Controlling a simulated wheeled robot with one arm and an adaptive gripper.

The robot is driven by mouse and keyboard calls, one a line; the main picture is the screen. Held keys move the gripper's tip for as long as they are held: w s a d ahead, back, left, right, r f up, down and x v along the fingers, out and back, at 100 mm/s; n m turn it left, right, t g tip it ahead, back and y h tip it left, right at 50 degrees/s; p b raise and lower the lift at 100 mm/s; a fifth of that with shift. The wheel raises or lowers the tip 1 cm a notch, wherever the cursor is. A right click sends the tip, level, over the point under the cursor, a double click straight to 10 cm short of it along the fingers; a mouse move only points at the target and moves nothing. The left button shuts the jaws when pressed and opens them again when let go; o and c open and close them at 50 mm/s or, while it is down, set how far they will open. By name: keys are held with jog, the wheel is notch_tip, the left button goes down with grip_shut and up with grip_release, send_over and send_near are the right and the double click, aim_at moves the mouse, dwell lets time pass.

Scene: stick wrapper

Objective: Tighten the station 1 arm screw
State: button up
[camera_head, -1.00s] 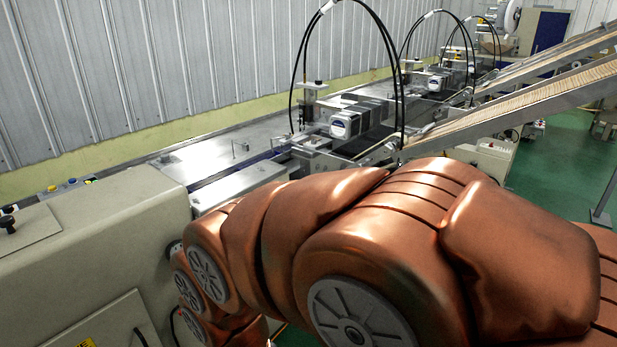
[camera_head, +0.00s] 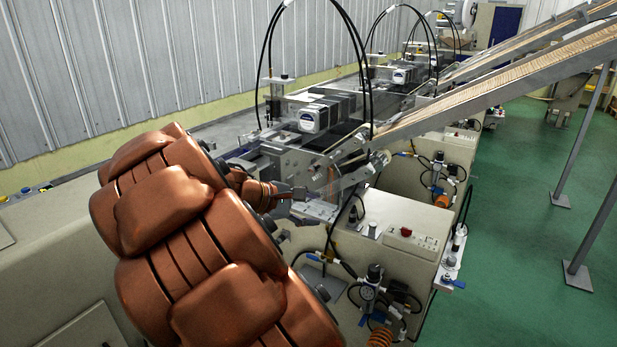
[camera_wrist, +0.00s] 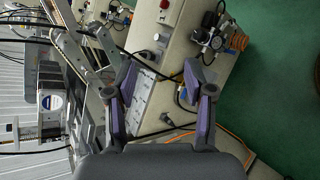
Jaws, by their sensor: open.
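The nearest wrapping station (camera_head: 315,160) is in the middle of the head view, with a motor block (camera_head: 314,117) on top and a metal side arm (camera_head: 360,165) at its right front. Its frame and motor (camera_wrist: 50,100) also show at the left of the wrist view. I cannot make out the arm screw for certain in either view. My gripper (camera_head: 290,192) is beside the station's front right side, partly hidden by my arm. In the wrist view my gripper (camera_wrist: 160,80) is open and empty, its two purple-padded fingers apart above the machine's side plate (camera_wrist: 150,100).
A control box with a red button (camera_head: 405,232) stands right of the station. Air regulators and hoses (camera_head: 372,290) hang on the machine's front. A sloping conveyor (camera_head: 490,85) reaches in from the upper right. The green floor (camera_head: 500,240) at right is mostly clear, with metal posts (camera_head: 575,265).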

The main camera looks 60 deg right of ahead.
jog(key=w+d+n+h, duration=0.3)
jog(key=w+d, duration=0.3)
jog(key=d, duration=0.3)
jog(key=n+t+h+b, duration=0.2)
jog(key=n+t+h, duration=0.3)
jog(key=n, duration=0.6)
send_near(311, 172)
jog(key=d+y, duration=0.1)
jog(key=shift+d+r+p, duration=0.25)
jog(key=shift+d+p, duration=0.15)
jog(key=shift+d, duration=1.5)
jog(key=shift+d+r+p, duration=0.2)
jog(key=shift+d+p, duration=0.2)
jog(key=shift+d, duration=1.5)
jog(key=shift+w, duration=0.1)
grip_shut()
